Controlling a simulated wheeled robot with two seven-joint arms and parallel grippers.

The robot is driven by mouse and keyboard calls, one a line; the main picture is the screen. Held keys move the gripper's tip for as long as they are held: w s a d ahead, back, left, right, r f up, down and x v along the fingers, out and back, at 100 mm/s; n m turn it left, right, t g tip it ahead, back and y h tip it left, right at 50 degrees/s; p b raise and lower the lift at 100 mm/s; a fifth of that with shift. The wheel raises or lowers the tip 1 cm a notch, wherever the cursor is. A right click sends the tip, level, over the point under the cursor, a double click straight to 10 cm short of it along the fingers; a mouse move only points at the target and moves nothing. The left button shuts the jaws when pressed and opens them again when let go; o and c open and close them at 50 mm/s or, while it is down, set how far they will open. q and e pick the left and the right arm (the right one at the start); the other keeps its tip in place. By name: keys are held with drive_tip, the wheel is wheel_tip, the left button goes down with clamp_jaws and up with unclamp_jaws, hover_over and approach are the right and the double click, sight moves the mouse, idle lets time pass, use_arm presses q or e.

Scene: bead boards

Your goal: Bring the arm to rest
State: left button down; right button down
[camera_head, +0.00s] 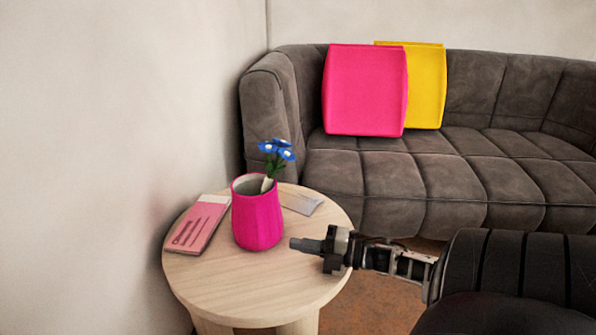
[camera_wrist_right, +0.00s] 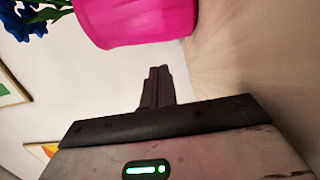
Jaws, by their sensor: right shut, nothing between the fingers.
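My right arm (camera_head: 400,262) comes in from the right in the head view and reaches over the round wooden table. My right gripper (camera_head: 293,244) is shut and empty, just right of the pink vase and apart from it in the picture. In the right wrist view the closed fingers (camera_wrist_right: 157,72) point toward the vase (camera_wrist_right: 140,20). My left gripper is not in view.
The round table (camera_head: 240,295) carries a pink vase (camera_head: 257,222) with blue flowers (camera_head: 276,150), a pink booklet (camera_head: 198,225) and a flat grey item (camera_head: 300,203). A grey sofa (camera_head: 480,150) with pink (camera_head: 364,90) and yellow (camera_head: 427,85) cushions stands behind. A wall is close at left.

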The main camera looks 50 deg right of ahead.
drive_tip(key=v, duration=0.7)
drive_tip(key=shift+s+d+f+p, duration=0.1)
drive_tip(key=shift+s+p, duration=0.05)
drive_tip(key=shift+p, duration=0.25)
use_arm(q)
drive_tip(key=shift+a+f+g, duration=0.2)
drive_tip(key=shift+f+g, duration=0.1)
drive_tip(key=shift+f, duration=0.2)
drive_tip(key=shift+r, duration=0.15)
